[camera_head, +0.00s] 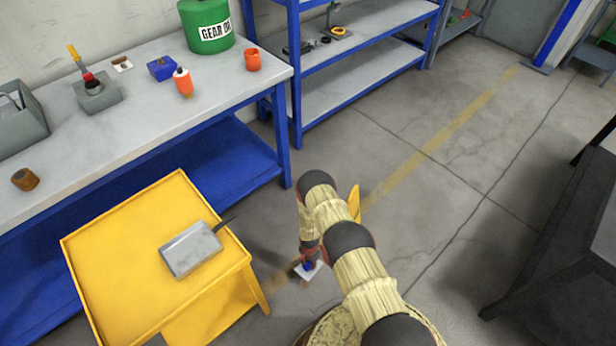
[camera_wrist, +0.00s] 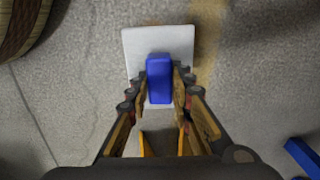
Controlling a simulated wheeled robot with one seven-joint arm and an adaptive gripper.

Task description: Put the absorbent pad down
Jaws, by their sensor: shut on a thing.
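The absorbent pad (camera_wrist: 184,38) is a flat white square with a blue block (camera_wrist: 160,82) on its middle. My gripper (camera_wrist: 160,70) is shut on this block, one finger on each side, in the wrist view. In the head view my gripper (camera_head: 309,258) points down, with the white pad (camera_head: 308,275) under it, over the floor right of the yellow cart. I cannot tell whether the pad touches the floor. The fingers hide the block's sides.
A yellow cart (camera_head: 120,250) bears a grey metal box (camera_head: 190,250). A workbench (camera_head: 150,95) with small items and a green can (camera_head: 206,25) stands behind. A brownish mark (camera_head: 280,278) shows on the floor beside the pad. Open floor (camera_head: 450,200) lies to the right.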

